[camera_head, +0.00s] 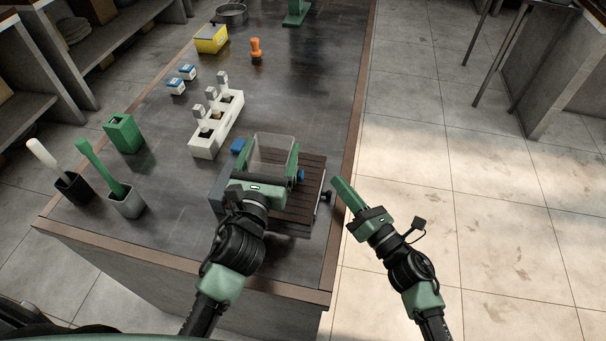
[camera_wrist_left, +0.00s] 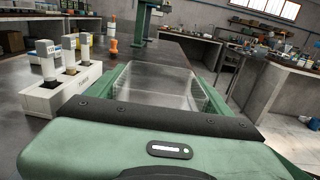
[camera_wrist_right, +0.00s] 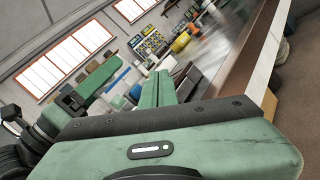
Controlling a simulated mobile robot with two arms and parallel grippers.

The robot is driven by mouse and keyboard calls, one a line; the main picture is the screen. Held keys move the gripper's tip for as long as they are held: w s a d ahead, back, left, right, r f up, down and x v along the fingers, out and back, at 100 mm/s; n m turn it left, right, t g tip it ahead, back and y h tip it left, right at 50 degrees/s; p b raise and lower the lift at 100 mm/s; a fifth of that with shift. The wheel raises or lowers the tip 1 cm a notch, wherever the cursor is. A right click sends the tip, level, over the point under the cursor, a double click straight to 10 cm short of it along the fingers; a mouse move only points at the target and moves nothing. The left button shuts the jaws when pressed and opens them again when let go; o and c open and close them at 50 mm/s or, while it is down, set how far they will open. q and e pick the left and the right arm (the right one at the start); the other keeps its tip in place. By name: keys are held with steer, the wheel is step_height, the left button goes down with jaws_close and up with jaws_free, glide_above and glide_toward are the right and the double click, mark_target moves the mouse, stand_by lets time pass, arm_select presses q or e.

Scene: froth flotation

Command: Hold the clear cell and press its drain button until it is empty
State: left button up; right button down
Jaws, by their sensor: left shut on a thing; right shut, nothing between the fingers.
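The clear cell (camera_head: 271,151) sits on a dark slatted stand (camera_head: 300,205) near the table's right edge. It also shows in the left wrist view (camera_wrist_left: 160,86). My left gripper (camera_head: 272,150) is shut on the cell, with a green finger along each side. A small blue part (camera_head: 301,175) shows at the cell's right side, and a black knob (camera_head: 327,196) sticks out at the stand's right edge. I cannot tell which is the drain button. My right gripper (camera_head: 338,182) is shut and empty, just right of the knob, apart from the cell. The liquid level is unclear.
A white rack (camera_head: 205,148) with several vials stands left of the cell. A green holder (camera_head: 123,134), cups with brushes (camera_head: 128,204), a yellow box (camera_head: 211,38) and an orange-topped item (camera_head: 256,50) are on the table. Floor right of the table is clear.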

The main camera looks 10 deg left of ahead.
arm_select(q)
steer(key=o, duration=2)
steer(key=shift+o, duration=0.2)
arm_select(e)
steer(key=shift+r, duration=0.1)
arm_select(q)
steer(key=s, duration=1.2)
arm_select(e)
steer(key=shift+s, duration=0.1)
